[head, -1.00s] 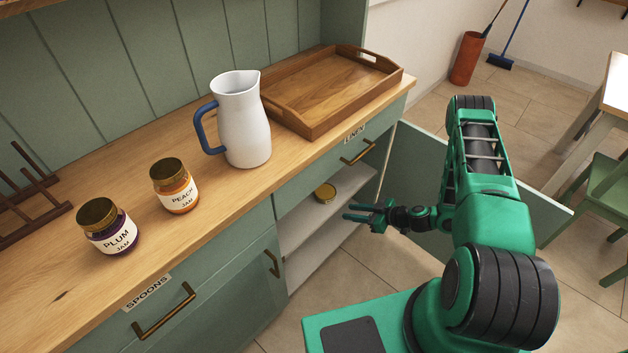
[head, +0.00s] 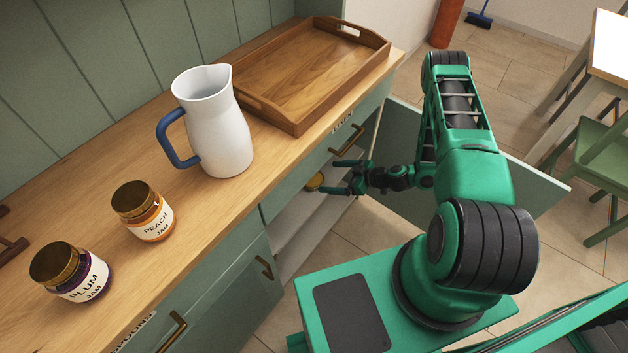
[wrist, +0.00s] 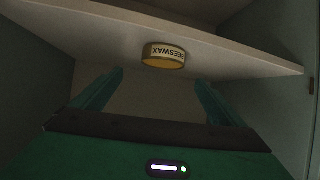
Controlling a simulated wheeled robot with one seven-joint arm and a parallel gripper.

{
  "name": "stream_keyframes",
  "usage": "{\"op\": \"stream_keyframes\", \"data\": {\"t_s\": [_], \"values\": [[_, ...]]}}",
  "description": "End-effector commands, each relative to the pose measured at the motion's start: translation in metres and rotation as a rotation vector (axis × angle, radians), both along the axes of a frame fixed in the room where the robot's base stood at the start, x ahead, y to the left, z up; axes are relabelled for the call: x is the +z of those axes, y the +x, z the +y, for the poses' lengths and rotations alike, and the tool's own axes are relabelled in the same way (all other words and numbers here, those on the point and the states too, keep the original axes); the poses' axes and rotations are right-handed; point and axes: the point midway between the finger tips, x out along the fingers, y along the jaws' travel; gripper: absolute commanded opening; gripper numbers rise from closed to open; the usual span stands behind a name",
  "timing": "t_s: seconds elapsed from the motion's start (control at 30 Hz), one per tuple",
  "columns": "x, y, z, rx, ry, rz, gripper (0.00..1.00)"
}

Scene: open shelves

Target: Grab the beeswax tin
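The beeswax tin (wrist: 163,56) is a low round gold tin with a white label. In the wrist view it sits near the front edge of the cupboard shelf, its label upside down. In the head view only part of the tin (head: 315,181) shows, close to the fingertips. My gripper (head: 341,177) is open and empty, pointing into the open cupboard. In the wrist view its two fingers (wrist: 160,88) are spread wide, with the tin ahead between their lines and apart from both.
The cupboard shelf (wrist: 235,61) spans the opening. The open door (head: 520,190) stands behind my arm. The counter overhead holds a tray (head: 290,122), a white jug (head: 225,140), a peach jam jar (head: 143,210) and a plum jam jar (head: 72,272).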

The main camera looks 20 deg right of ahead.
Motion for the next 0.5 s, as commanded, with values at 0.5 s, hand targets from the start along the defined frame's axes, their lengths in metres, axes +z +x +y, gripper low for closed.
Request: {"op": "stream_keyframes", "data": {"t_s": [0.5], "values": [[-0.028,0.032,0.039,0.005,0.0,-0.001,0.93]]}}
